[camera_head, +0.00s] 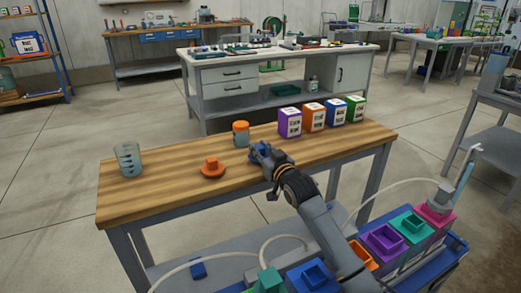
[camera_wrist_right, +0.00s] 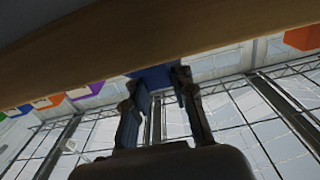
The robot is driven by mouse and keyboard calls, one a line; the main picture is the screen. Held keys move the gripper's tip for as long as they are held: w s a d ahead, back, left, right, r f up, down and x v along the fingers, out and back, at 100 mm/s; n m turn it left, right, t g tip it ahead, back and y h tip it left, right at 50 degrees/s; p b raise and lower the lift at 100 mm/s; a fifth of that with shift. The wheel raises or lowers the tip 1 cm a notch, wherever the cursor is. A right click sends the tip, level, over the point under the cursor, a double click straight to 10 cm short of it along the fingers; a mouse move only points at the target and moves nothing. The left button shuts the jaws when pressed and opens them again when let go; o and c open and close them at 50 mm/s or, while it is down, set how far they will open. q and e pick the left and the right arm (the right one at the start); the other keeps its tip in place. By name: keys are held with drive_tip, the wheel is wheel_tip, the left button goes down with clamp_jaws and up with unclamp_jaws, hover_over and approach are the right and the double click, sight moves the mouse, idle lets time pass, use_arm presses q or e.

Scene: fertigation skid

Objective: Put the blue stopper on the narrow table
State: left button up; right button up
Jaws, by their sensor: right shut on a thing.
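The narrow wooden table (camera_head: 165,190) stands in front of me. My right gripper (camera_head: 264,152) reaches over its front half and is shut on the blue stopper (camera_head: 256,157). In the right wrist view the blue stopper (camera_wrist_right: 155,76) sits between the two fingers of the right gripper (camera_wrist_right: 158,92), partly hidden by them, close to the wooden board (camera_wrist_right: 90,55). I cannot tell whether the stopper touches the tabletop. My left gripper is not in view.
On the table, an orange stopper-like piece (camera_head: 212,169), an orange-lidded jar (camera_head: 241,134) and a clear beaker (camera_head: 129,160) stand left of the gripper. Several labelled boxes (camera_head: 313,118) line the back right. Coloured containers (camera_head: 384,240) and hoses lie at the lower right. The table's front right is clear.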

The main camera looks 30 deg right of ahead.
drive_tip(key=shift+f, duration=0.1)
drive_tip(key=o, duration=1)
drive_tip(key=shift+c, duration=0.2)
drive_tip(key=shift+s, duration=0.15)
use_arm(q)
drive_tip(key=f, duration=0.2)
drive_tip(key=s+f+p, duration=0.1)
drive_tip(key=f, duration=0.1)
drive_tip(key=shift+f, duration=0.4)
use_arm(e)
drive_tip(key=s, duration=1.1)
drive_tip(key=shift+s+a, duration=0.35)
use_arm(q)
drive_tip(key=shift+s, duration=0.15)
